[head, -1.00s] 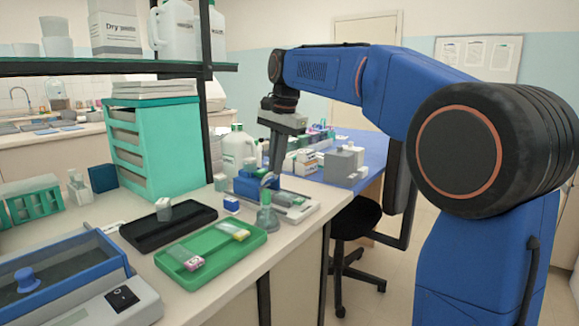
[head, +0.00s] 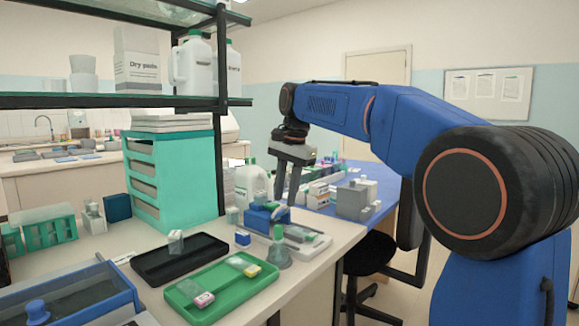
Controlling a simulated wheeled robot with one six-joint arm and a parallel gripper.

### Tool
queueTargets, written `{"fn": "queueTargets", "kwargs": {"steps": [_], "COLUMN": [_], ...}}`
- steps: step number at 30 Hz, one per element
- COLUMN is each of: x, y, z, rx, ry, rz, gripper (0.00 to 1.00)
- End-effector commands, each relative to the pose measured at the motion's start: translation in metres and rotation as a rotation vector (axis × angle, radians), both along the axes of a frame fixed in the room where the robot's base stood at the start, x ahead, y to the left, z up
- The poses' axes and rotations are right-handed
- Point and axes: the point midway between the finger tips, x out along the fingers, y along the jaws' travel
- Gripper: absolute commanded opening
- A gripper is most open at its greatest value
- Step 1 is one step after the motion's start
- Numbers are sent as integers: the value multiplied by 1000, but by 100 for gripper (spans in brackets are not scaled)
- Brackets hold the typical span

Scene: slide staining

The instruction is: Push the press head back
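The press is a small blue block (head: 262,216) on a pale grey base (head: 306,238), standing on the bench near its right edge in the head view. I cannot make out its press head clearly from the rest of the blue part. My gripper (head: 289,202) points down from above, with its dark fingertips just behind and to the right of the blue block. The fingers partly overlap the press in the picture, so I cannot tell whether they touch it. No object shows between the fingers, and their gap is unclear.
A grey-green flask (head: 278,250) stands right in front of the press. A green tray (head: 222,290) with slides and a black tray (head: 180,260) lie nearer. A white jug (head: 250,183) stands behind the press. A teal drawer rack (head: 172,180) and shelf post are to the left.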

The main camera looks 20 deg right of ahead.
Motion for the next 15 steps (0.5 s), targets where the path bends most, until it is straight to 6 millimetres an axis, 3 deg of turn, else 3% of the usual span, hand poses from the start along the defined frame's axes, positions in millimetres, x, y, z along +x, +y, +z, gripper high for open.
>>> {"fn": "queueTargets", "kwargs": {"steps": [15], "x": [-13], "y": [-10], "z": [97], "rx": [1], "ry": [-4], "rz": [0], "gripper": [26]}}
